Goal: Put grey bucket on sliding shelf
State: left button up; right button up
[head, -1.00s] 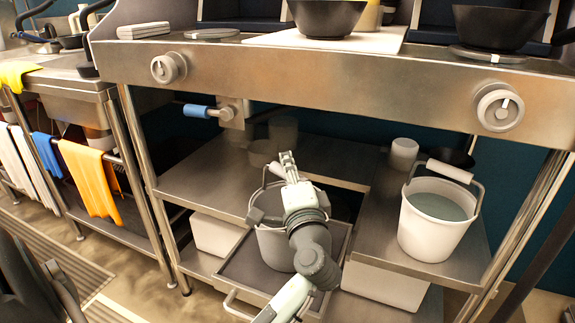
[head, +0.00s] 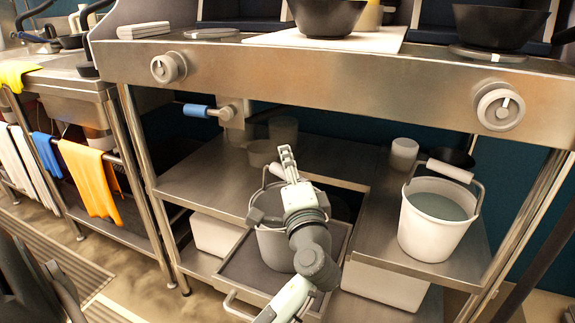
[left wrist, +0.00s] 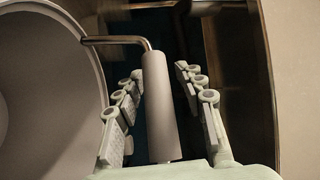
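The grey bucket (head: 275,249) stands upright on the pulled-out sliding shelf (head: 241,270) in the lower middle of the head view. My left arm covers much of its right side. My left gripper (head: 287,160) is above the bucket's rim in that view. In the left wrist view, my left gripper (left wrist: 165,100) is open, with its fingers on either side of the handle's grey cylindrical grip (left wrist: 160,110) and gaps showing beside it. The bucket's round opening (left wrist: 45,90) fills the left of that view. My right gripper is not in view.
A white bucket with grey-blue contents (head: 430,236) stands on the right lower shelf (head: 378,240). Pale boxes sit below, beside the sliding shelf. The metal counter (head: 330,85) overhangs the area. Several grey containers stand at the back.

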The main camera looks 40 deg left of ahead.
pick_arm(q)
jog(key=b+v, duration=0.1)
jog(key=v, duration=1)
jog(key=shift+s+d, duration=0.35)
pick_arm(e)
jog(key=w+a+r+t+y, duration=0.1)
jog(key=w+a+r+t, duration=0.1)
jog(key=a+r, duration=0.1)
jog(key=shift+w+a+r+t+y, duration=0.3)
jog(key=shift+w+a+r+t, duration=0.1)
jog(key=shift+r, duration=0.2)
